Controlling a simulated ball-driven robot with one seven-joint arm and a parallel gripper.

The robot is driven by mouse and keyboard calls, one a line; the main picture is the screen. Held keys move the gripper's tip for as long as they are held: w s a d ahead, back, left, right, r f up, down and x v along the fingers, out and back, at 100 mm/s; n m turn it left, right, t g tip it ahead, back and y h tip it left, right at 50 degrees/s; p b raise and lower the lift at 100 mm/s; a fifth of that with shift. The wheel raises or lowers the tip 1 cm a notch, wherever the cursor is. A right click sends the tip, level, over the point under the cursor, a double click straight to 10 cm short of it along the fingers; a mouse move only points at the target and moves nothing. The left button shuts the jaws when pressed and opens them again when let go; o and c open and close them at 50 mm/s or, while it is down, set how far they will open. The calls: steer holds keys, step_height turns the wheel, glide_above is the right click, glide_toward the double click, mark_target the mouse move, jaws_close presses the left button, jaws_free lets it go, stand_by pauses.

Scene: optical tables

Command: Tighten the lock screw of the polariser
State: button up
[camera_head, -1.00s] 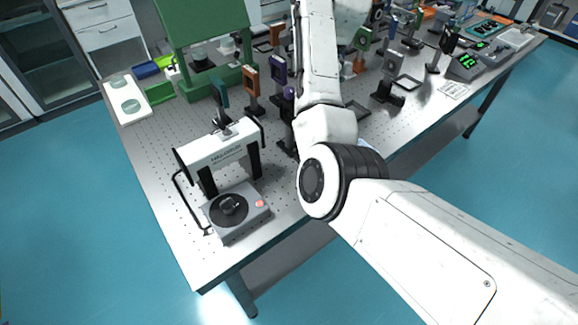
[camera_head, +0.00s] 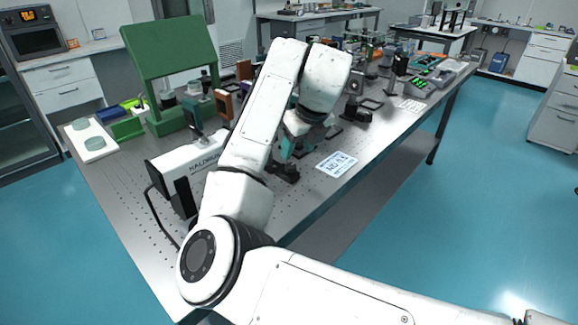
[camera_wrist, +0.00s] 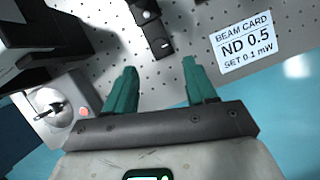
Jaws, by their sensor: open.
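My gripper (camera_head: 291,148) hangs low over the optical table, partly hidden by my wrist in the head view. In the wrist view its two teal fingers are apart with nothing between them (camera_wrist: 159,68). A black mount base (camera_wrist: 153,30) with screw heads lies on the table just beyond the fingertips. It also shows below my gripper in the head view (camera_head: 285,172). Whatever stands on it is cut off or hidden. I cannot tell which of the mounted optics is the polariser, and no lock screw can be made out.
A white beam card marked ND 0.5 (camera_head: 337,164) lies right of my gripper, near the table's edge. A white lamp housing (camera_head: 182,165) stands to the left. A grey box with a knob (camera_wrist: 58,108) is at the wrist view's left. Several optics mounts crowd the table behind.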

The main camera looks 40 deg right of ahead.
mark_target(291, 166)
steer(key=x, duration=0.7)
steer(key=shift+c, duration=0.2)
jaws_close()
steer(key=shift+d, duration=0.1)
steer(key=shift+r, duration=0.1)
